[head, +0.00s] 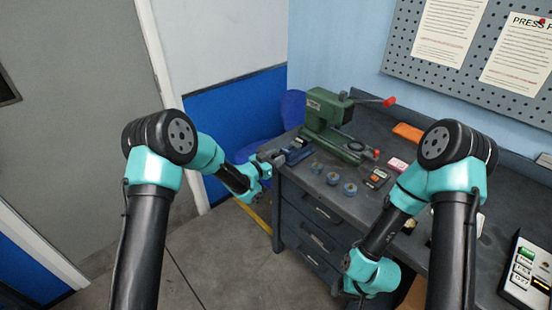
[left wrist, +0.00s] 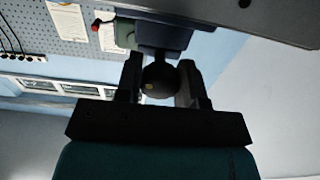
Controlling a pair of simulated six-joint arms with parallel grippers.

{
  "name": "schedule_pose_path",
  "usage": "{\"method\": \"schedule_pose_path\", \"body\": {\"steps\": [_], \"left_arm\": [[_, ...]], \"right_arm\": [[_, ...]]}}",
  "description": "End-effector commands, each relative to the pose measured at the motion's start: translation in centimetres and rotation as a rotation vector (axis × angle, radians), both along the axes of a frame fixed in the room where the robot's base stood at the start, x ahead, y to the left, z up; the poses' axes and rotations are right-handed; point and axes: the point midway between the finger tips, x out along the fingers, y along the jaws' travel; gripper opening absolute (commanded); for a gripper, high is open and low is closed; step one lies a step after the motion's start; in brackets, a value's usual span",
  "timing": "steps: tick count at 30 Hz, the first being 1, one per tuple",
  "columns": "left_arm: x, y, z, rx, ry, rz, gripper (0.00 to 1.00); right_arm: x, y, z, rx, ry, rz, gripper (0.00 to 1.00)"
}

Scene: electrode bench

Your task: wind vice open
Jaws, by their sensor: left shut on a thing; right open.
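The small blue vice (head: 297,151) sits at the left end of the dark workbench (head: 345,215), by the edge. My left gripper (head: 264,163) is at the vice's outer end, just off the bench edge. In the left wrist view its two fingers (left wrist: 160,85) are shut on a dark round knob (left wrist: 160,77) in front of the blue vice body (left wrist: 165,37). The vice jaws are too small to judge their gap. My right gripper (head: 358,291) hangs low in front of the bench drawers, open and away from the vice; its fingertips are hard to make out.
A green press (head: 326,110) with a red-tipped lever (head: 388,102) stands behind the vice. Several small blue round parts (head: 333,178) lie in front of it. An orange item (head: 408,132) lies at the back. A button panel (head: 528,270) is at far right.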

Motion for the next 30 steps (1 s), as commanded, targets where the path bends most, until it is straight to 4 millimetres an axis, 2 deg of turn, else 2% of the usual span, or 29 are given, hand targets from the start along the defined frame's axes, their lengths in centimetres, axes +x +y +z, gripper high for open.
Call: {"method": "schedule_pose_path", "body": {"steps": [14,30], "left_arm": [[-0.03,0.0,-0.01,-0.077,0.083,0.0,0.12],[-0.09,-0.05,0.0,-0.383,0.416,0.0,0.12]], "right_arm": [[0.0,0.0,0.0,0.0,0.0,0.0,0.69],[0.0,0.0,0.0,0.0,0.0,0.0,0.69]]}}
